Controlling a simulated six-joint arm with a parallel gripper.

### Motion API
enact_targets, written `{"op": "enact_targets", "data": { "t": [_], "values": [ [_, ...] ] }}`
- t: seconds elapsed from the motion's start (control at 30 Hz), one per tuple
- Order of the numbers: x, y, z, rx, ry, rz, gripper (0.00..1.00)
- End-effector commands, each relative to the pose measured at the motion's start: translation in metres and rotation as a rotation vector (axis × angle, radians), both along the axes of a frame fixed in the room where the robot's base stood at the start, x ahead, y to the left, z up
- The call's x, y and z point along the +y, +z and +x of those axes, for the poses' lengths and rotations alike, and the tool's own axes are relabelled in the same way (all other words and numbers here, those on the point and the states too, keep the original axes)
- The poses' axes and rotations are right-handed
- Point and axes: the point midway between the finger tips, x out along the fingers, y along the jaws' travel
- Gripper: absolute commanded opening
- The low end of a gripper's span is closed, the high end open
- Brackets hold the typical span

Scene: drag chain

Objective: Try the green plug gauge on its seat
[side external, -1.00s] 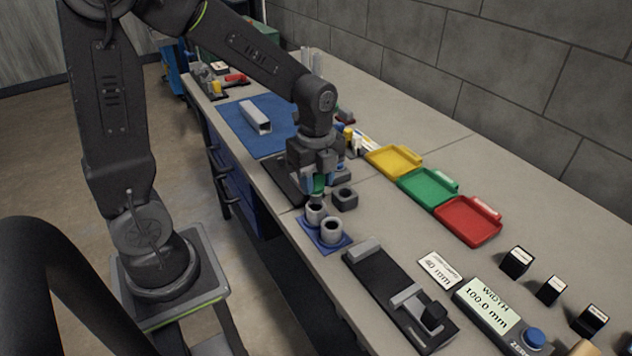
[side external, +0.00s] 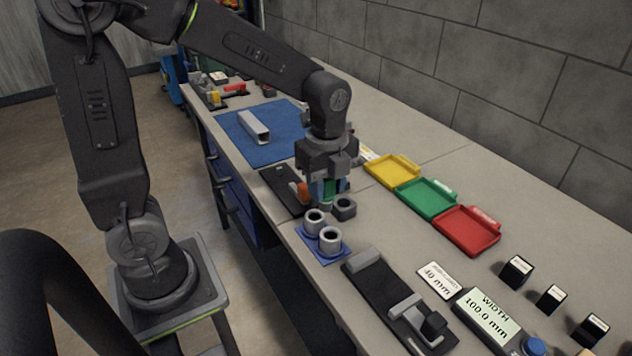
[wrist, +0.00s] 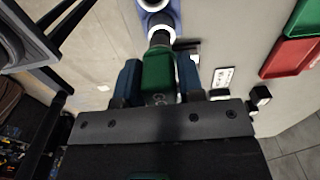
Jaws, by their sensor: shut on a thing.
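My gripper (side external: 328,190) is shut on the green plug gauge (side external: 328,188), which hangs upright with its tip down. The gauge also shows between the blue fingers in the wrist view (wrist: 158,75), where its tip overlaps a pale ring. Two grey ring seats, the farther (side external: 315,222) and the nearer (side external: 330,240), stand on a blue base (side external: 306,238). In the side view the gauge is just behind the farther ring and looks apart from it. The exact gap under the tip is hard to tell.
A dark block with a hole (side external: 344,208) stands right beside the gauge. A black plate (side external: 282,190) with an orange piece (side external: 304,192) is left of the gripper. Yellow (side external: 392,170), green (side external: 427,198) and red (side external: 468,230) trays lie to the right.

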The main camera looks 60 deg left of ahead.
Motion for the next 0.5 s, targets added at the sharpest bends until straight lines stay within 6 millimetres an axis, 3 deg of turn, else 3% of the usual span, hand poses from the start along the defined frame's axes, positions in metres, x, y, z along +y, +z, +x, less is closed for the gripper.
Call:
{"op": "enact_targets", "data": {
  "t": [0.17,0.5],
  "values": [
    [-0.023,0.012,-0.002,-0.002,-0.002,0.0,0.04],
    [-0.023,0.012,-0.002,-0.001,0.001,0.0,0.04]
  ]
}}
